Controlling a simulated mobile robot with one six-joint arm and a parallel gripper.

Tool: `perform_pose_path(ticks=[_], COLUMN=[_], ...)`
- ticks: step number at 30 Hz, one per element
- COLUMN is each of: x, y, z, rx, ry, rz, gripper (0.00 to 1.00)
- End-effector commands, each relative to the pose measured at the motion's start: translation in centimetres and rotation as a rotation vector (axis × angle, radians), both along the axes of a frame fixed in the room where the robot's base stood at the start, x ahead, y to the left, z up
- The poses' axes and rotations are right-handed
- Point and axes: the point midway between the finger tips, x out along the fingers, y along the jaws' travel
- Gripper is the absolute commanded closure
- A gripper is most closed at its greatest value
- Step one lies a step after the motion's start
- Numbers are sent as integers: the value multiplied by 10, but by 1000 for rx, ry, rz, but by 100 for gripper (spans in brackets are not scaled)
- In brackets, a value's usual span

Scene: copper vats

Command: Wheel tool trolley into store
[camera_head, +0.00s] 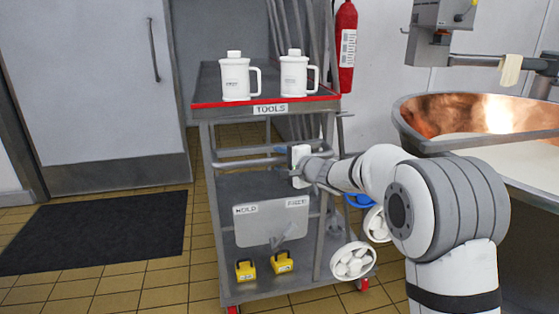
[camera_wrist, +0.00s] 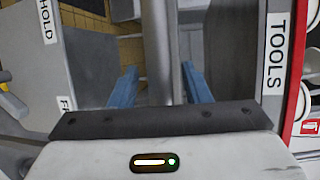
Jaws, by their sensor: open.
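The grey tool trolley (camera_head: 265,107) stands ahead, its red-edged top labelled TOOLS. Two white lidded jugs (camera_head: 236,78) (camera_head: 294,75) stand on the top. A grey handle bar (camera_head: 245,151) crosses its front below the top. My gripper (camera_head: 283,150) is open at this bar. In the wrist view the bar (camera_wrist: 157,50) runs between the two blue fingers (camera_wrist: 160,87), which show gaps on both sides. A lower plate (camera_head: 262,222) is marked HOLD at left and FREE at right. Its small grey lever (camera_head: 290,233) leans up to the right, toward FREE.
Two yellow items (camera_head: 282,262) sit on the trolley's lower shelf. A grey door (camera_head: 95,85) looks shut at left, with a dark mat (camera_head: 95,232) before it. A copper vat (camera_head: 480,115) is close at right. A red extinguisher (camera_head: 346,45) hangs behind. Tiled floor is clear at left.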

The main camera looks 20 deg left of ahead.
Motion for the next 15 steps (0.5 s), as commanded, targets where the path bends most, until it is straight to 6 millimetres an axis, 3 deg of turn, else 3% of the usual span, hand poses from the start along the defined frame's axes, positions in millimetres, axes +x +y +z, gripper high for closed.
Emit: perform_pose_path(ticks=[2,15], x=[0,0], y=[0,-1], z=[0,0], rx=[0,0], ry=[0,0], rz=[0,-1], gripper=[57,92])
